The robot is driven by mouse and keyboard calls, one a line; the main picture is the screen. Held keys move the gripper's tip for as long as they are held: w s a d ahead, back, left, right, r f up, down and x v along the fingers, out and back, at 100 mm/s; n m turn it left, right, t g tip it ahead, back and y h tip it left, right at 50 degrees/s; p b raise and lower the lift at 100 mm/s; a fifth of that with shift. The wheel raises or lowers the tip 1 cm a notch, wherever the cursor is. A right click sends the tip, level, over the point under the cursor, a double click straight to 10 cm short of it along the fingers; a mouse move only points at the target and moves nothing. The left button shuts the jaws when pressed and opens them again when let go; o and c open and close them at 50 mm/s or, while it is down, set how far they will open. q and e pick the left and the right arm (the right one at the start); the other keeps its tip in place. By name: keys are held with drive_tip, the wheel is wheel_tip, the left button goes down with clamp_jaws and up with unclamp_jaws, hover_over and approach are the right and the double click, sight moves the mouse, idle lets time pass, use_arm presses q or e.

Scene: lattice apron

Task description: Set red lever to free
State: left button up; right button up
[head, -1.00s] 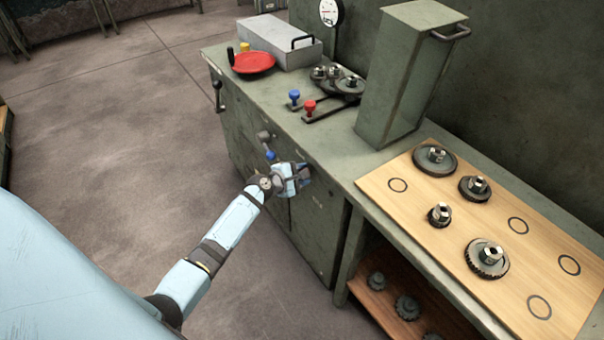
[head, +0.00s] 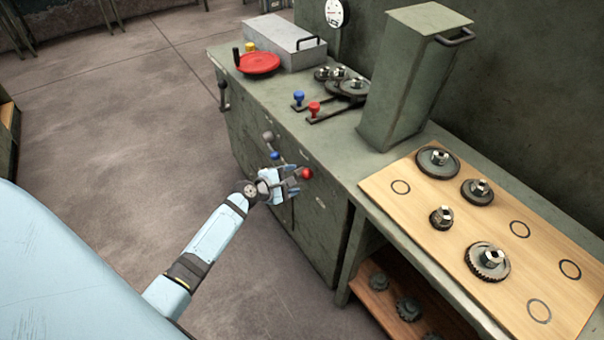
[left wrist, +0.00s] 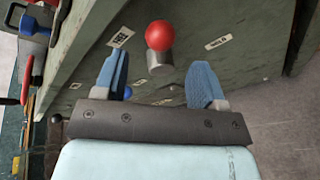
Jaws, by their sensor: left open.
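The red lever's round red knob (head: 307,174) sticks out from the front of the green cabinet, just right of my left gripper (head: 290,181). In the left wrist view the red knob (left wrist: 160,35) sits on a short grey metal stem, ahead of my left gripper (left wrist: 160,62) and roughly centred between its blue fingers. The fingers are spread and empty, and the knob looks just beyond their tips. Small white labels, one on the left (left wrist: 120,37) and one on the right (left wrist: 217,43), flank the knob; I cannot read them surely. My right gripper is not in view.
Blue (head: 298,97) and red (head: 314,107) knobs stand on the cabinet top (head: 337,140). A wooden board (head: 455,222) with gears lies right. The floor left is clear.

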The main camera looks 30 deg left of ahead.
use_arm(q)
drive_tip(key=v, duration=0.7)
drive_tip(key=shift+s+p, duration=0.2)
drive_tip(key=shift+p, duration=0.1)
drive_tip(key=shift+a+r, duration=0.1)
drive_tip(key=shift+r, duration=0.05)
